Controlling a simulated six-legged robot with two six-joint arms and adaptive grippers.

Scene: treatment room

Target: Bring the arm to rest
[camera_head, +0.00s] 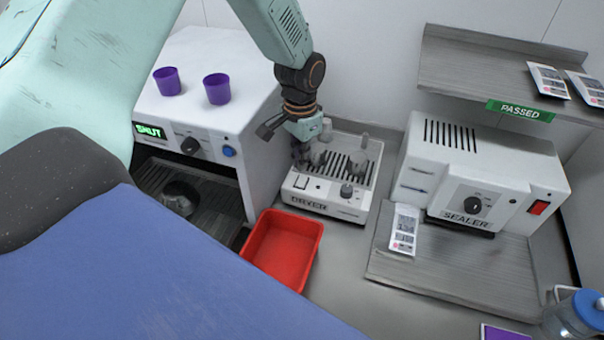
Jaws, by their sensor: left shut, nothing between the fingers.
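My left arm comes in from the upper left and bends down at the middle. My left gripper (300,155) is shut and empty. In the picture it overlaps the back left part of a small white device (328,200) with a slotted top and a knob. I cannot tell whether the gripper touches this device. Several greyish upright pieces stand on the device near the gripper, partly hidden by it. My right gripper does not show.
A white machine (190,110) carrying two purple cups stands left of the gripper. A red tray (284,248) lies in front. A sealer (480,180) and a shelf (470,65) with pouches are at right. A pouch (404,229) lies before the sealer; a jug (577,315) is at lower right.

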